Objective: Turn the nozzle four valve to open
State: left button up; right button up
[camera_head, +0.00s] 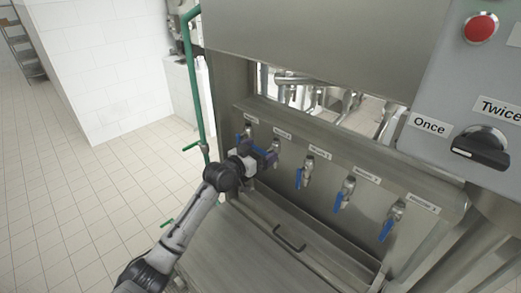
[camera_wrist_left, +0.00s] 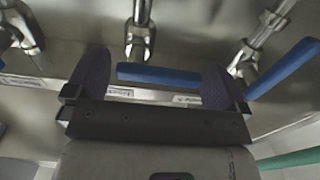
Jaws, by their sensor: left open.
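A row of several metal valves with blue lever handles runs along the steel panel in the head view. Their labels are too small to read, so I cannot tell which is nozzle four. My left gripper (camera_head: 268,157) is at the second valve (camera_head: 275,145) from the left and partly hides its handle. In the left wrist view, that valve's blue handle (camera_wrist_left: 160,74) lies crosswise between the two open fingers of the left gripper (camera_wrist_left: 152,85). I cannot tell whether a finger touches it. My right gripper is out of view.
The neighbouring valve (camera_head: 247,131) on the left and the middle valve (camera_head: 304,174) stand close to the left gripper. A steel trough with a handle (camera_head: 289,238) lies below. A green pipe (camera_head: 195,90) rises at left. A control box (camera_head: 460,110) hangs at right.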

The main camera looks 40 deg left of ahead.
pick_arm(q)
jog(key=shift+w, duration=0.3)
jog(key=c, duration=0.8)
